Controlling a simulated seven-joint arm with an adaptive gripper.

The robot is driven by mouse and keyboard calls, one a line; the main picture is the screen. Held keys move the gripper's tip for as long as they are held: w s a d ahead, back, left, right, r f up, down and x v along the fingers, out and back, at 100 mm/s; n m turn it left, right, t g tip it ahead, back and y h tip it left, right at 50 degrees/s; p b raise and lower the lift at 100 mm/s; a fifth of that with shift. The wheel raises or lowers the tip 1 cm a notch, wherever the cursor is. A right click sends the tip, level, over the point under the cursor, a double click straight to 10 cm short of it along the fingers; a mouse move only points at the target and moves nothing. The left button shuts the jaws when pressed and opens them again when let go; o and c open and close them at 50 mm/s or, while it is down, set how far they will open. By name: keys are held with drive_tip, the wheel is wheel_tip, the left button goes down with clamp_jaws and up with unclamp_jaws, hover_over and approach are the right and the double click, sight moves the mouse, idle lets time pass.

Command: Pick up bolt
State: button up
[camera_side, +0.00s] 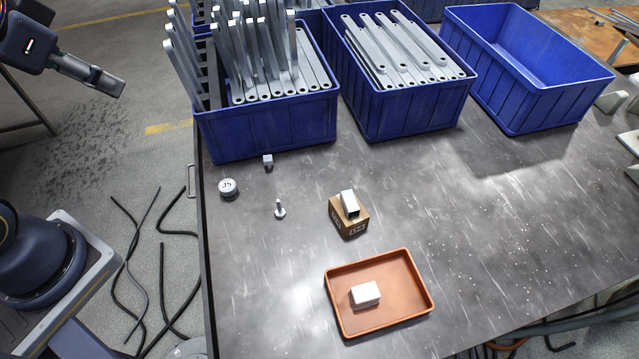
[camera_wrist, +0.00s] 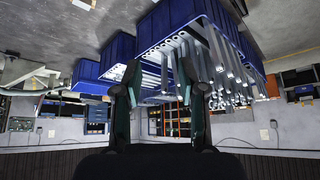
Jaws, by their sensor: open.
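The bolt (camera_side: 280,210) is a small grey metal piece on the dark table in the side view. It seems to stand on its wide head with the shank up, left of a small cardboard box. My gripper (camera_side: 112,86) is at the upper left of the side view, off the table's left edge and well away from the bolt. In the wrist view my gripper (camera_wrist: 160,82) shows two dark fingers spread apart with nothing between them. The bolt cannot be made out in the wrist view.
Blue bins of grey brackets (camera_side: 265,125) (camera_side: 405,115) and an empty blue bin (camera_side: 530,100) line the back. Near the bolt are a round "J5" piece (camera_side: 228,187), a small grey cube (camera_side: 268,160), the cardboard box (camera_side: 348,220) bearing a metal piece, and an orange tray (camera_side: 405,305) with a white block (camera_side: 365,295).

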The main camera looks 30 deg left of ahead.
drive_tip(key=w+r+t, duration=0.2)
drive_tip(key=w, duration=0.3)
drive_tip(key=m+g+h, duration=0.2)
drive_tip(key=m+g, duration=0.2)
hover_over(280, 212)
drive_tip(key=s, duration=0.2)
drive_tip(key=f, duration=4)
drive_tip(key=shift+w+a+f, duration=0.1)
drive_tip(key=shift+w+a, duration=0.1)
drive_tip(key=shift+a, duration=0.2)
drive_tip(key=x, duration=0.5)
drive_tip(key=shift+w+a+f, duration=0.15)
drive_tip(key=shift+f, duration=0.2)
drive_tip(key=shift+c, duration=0.2)
clamp_jaws()
